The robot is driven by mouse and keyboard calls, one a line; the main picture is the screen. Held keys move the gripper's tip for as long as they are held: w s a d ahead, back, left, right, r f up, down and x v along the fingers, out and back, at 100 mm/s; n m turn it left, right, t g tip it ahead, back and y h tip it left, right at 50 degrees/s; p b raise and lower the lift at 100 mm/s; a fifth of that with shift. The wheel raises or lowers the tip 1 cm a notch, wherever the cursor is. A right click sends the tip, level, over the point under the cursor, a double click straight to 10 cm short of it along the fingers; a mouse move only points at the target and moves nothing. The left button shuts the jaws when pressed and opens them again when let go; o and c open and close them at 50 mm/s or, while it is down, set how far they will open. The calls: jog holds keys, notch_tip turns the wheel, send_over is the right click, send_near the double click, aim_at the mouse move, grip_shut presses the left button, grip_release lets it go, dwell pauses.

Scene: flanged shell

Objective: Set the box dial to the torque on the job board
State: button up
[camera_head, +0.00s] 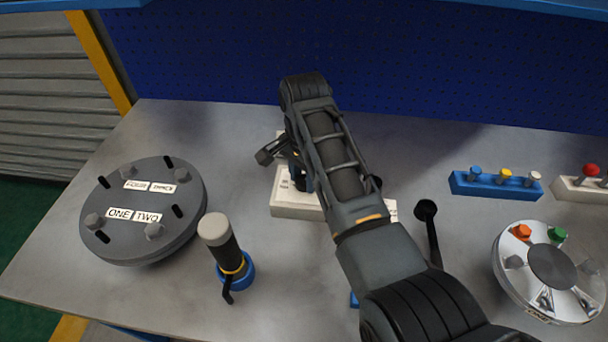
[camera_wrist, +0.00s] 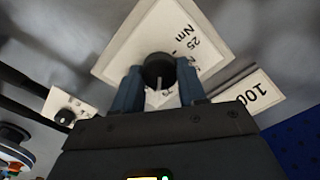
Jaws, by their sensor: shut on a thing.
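The box dial is a black round knob (camera_wrist: 158,70) on a white box (camera_wrist: 125,48). My gripper (camera_wrist: 160,78) is shut on the knob, one finger on each side. A pale pointer line on the knob points toward the bottom of the wrist view. "25 Nm" is readable on the box; other marks are partly covered by my fingers. In the head view the white box (camera_head: 297,207) stands mid-table and my arm hides the knob.
A grey flanged cover (camera_head: 140,190) lies at left, and a torque tool (camera_head: 222,250) stands in a blue ring beside it. At right are a blue bolt rack (camera_head: 490,186), a pale rack (camera_head: 580,190), a silver flange (camera_head: 515,285) and an upright black-knobbed lever (camera_head: 428,225).

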aim_at(304, 179)
jog(key=m, duration=0.4)
jog(key=shift+r+m, duration=0.1)
jog(key=shift+m, duration=0.2)
jog(key=shift+w+m, duration=0.1)
jog(key=shift+m, duration=1.3)
jog(key=o, duration=1.1)
jog(key=shift+c, duration=0.2)
jog(key=shift+r+b, duration=0.55)
jog(key=shift+r, duration=3.3)
